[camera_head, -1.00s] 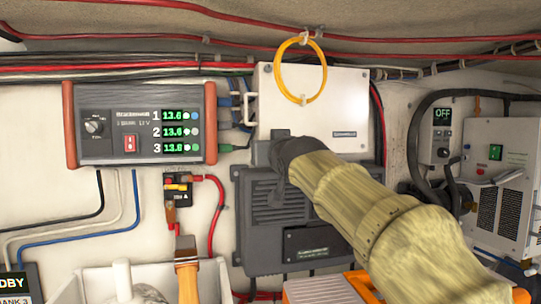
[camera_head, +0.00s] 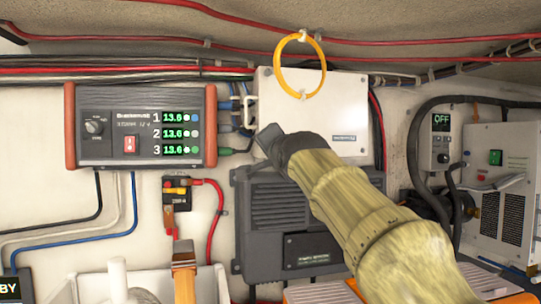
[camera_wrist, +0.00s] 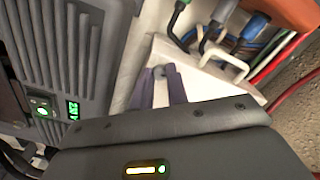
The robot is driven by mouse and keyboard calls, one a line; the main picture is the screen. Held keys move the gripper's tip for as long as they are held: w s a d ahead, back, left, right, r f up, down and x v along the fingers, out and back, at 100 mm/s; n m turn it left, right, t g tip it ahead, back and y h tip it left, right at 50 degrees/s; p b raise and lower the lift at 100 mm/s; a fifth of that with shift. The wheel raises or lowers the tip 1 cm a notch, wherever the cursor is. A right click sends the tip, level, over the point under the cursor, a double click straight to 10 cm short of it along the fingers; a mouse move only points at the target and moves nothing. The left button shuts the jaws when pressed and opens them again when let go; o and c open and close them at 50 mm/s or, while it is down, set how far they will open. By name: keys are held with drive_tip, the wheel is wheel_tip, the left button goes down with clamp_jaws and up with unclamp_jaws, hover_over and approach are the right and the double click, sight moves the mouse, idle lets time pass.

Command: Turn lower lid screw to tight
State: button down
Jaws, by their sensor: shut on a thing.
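A white box (camera_head: 345,105) with a flat lid hangs on the back wall in the head view; its lid also shows in the wrist view (camera_wrist: 205,90). My gripper (camera_head: 266,138) is at the box's lower left corner. In the wrist view my gripper (camera_wrist: 161,82) has its two purplish fingers closed around a small grey lower lid screw (camera_wrist: 163,72), mostly covered by them. In the head view the screw is hidden behind my gripper, and I cannot tell how tight it is.
A charger panel (camera_head: 140,158) with green readouts is left of the box. A dark finned unit (camera_head: 270,245) sits just below. A yellow cable loop (camera_head: 279,78) hangs over the lid's upper left. Cables (camera_wrist: 213,30) run close beside the box.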

drive_tip(key=m, duration=0.4)
drive_tip(key=shift+m, duration=0.3)
idle(0.4)
drive_tip(key=c, duration=1.4)
unclamp_jaws()
drive_tip(key=shift+o, duration=0.2)
drive_tip(key=b+v, duration=0.6)
drive_tip(key=v, duration=1.1)
drive_tip(key=shift+s, duration=0.2)
drive_tip(key=shift+d+r, duration=0.1)
drive_tip(key=shift+r, duration=0.05)
